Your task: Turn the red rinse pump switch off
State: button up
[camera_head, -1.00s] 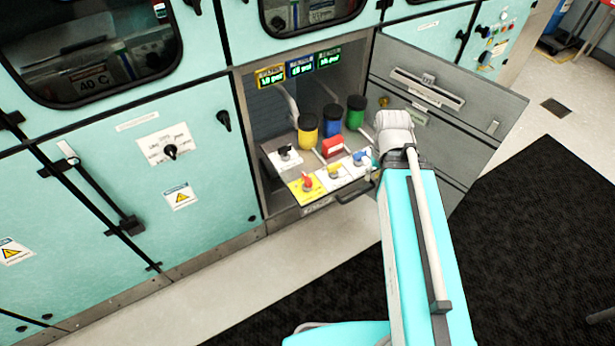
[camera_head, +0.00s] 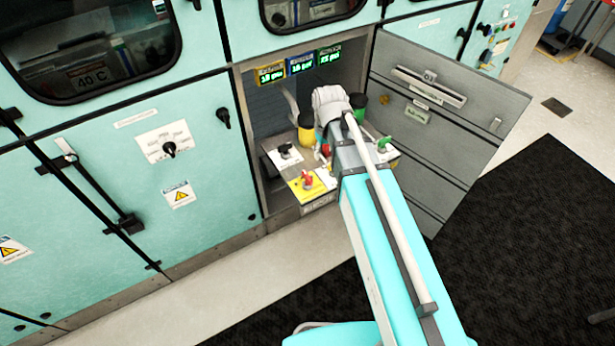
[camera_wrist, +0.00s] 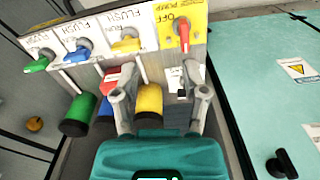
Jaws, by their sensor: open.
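The red switch (camera_head: 308,180) sits on a yellow plate (camera_head: 319,190) at the front left of the panel inside the open cabinet. In the wrist view the red switch (camera_wrist: 184,36) is at the upper right, its lever pointing down the picture, with "OFF" printed to its left. My gripper (camera_wrist: 162,75) is open and empty, its two fingers spread below the red switch in the picture and apart from it. In the head view my own arm hides the gripper.
A black switch (camera_wrist: 181,92) shows near the right finger. Yellow, blue and green switches (camera_wrist: 126,45) line the same panel. The open cabinet door (camera_head: 420,130) is on the right.

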jog(key=n, duration=0.2)
send_over(308, 175)
jog(key=shift+a+f, duration=0.15)
jog(key=shift+f, duration=0.05)
jog(key=shift+f+b, duration=0.2)
jog(key=shift+b, duration=0.1)
notch_tip(308, 175, down, 13)
jog(key=b, duration=1.3)
jog(key=shift+f, duration=0.2)
grip_shut()
dwell(0.4)
